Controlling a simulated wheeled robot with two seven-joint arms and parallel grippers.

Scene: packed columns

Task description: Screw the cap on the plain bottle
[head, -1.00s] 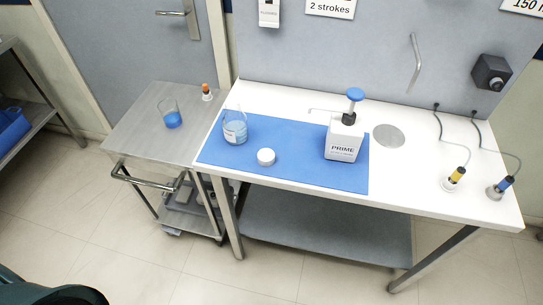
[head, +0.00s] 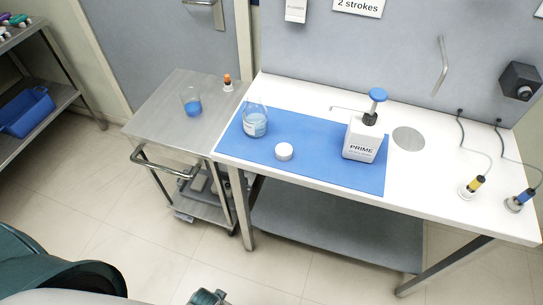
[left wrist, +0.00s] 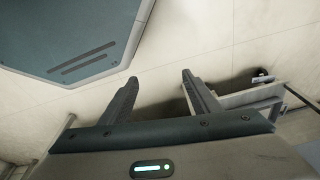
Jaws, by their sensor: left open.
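A clear glass vessel (head: 255,124) with pale blue liquid and a label stands upright on the blue mat, left of centre. A round white piece (head: 284,151), which looks like a cap, lies apart from it on the mat. A white bottle marked PRIME (head: 361,143) with a blue pump top stands further right on the mat. I cannot tell for sure which one is the plain bottle. My left gripper (left wrist: 159,79) is open and empty above the floor in the left wrist view, away from these things. My right gripper is not in view.
A steel cart (head: 160,118) left of the white table (head: 430,205) holds a beaker of blue liquid (head: 192,106) and a small orange-topped bottle (head: 228,84). Two corded probes, yellow-banded (head: 472,187) and blue-banded (head: 521,200), stand at the table's right. A shelf with a blue bin (head: 28,112) stands far left.

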